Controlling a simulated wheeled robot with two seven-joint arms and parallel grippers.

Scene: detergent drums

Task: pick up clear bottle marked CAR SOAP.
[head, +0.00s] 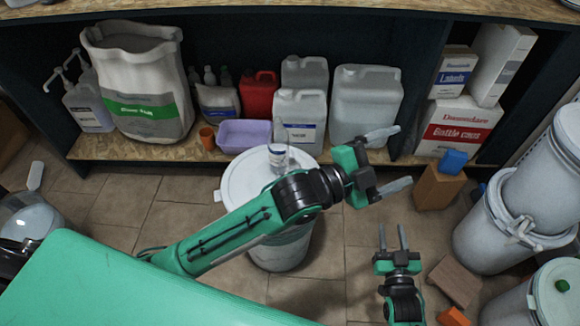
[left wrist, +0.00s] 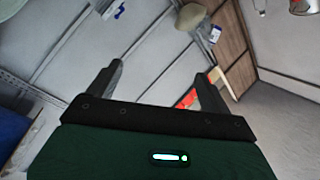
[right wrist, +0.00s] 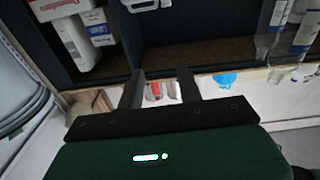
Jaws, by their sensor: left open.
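A small clear bottle with a white label (head: 278,157) stands on the white lid of a drum (head: 240,180), partly hidden behind my left arm. Its label is too small to read, so I cannot tell whether it says CAR SOAP. My left gripper (head: 392,160) is open and empty, to the right of the drum and past the bottle. Its spread fingers also show in the left wrist view (left wrist: 165,72). My right gripper (head: 392,238) is lower, its two fingers apart with nothing between them; they also show in the right wrist view (right wrist: 162,78).
A wooden shelf (head: 110,150) behind holds a large sack (head: 140,85), white jugs (head: 366,100), a red can (head: 259,95), a lilac tub (head: 243,134) and boxes (head: 455,125). White drums (head: 490,235) stand at right. Wooden blocks (head: 438,187) lie near my grippers.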

